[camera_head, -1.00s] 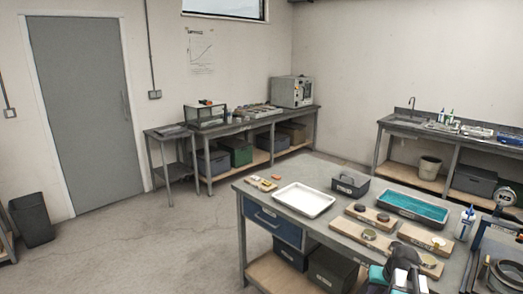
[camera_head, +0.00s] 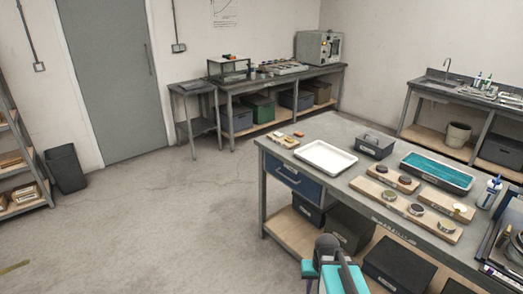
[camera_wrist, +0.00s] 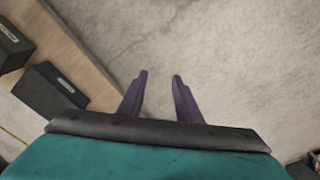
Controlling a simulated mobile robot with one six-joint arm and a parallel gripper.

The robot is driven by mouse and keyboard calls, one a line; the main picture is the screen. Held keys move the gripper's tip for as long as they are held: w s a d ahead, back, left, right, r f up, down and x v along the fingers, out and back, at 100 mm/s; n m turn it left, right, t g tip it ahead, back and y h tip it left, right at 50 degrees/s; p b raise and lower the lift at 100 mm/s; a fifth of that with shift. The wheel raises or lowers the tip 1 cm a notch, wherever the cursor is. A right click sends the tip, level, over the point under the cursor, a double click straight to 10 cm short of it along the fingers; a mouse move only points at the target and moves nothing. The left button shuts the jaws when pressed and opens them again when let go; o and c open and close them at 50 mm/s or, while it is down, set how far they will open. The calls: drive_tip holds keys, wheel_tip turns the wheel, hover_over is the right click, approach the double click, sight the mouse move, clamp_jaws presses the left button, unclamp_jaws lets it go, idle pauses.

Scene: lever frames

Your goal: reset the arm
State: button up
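My gripper (camera_wrist: 159,80) shows in the wrist view as two dark purple fingers. They stand apart with only bare concrete floor (camera_wrist: 220,40) seen between and beyond them, so the gripper is open and empty. A black bar and a teal part of my arm fill the lower half of that view. In the head view my arm, teal and dark grey, is at the bottom centre, in front of the near side of the workbench (camera_head: 330,127). The fingertips cannot be made out there.
The bench bears a white tray (camera_head: 326,156), a black caddy (camera_head: 375,146), a teal-filled tray (camera_head: 436,172), wooden boards with small round pieces, and a bottle (camera_head: 490,193). Dark boxes (camera_head: 349,228) stand on its lower shelf. Open floor (camera_head: 150,230) lies left; a bin (camera_head: 66,168) is beyond.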

drive_tip(key=s+a+f+g+b, duration=0.2)
drive_tip(key=s+f+g+b, duration=0.3)
drive_tip(key=s+f, duration=2.1)
wheel_tip(320, 180, down, 4)
drive_tip(key=b, duration=0.5)
drive_tip(key=shift+s+a+r+g, duration=0.2)
drive_tip(key=shift+s+g, duration=0.2)
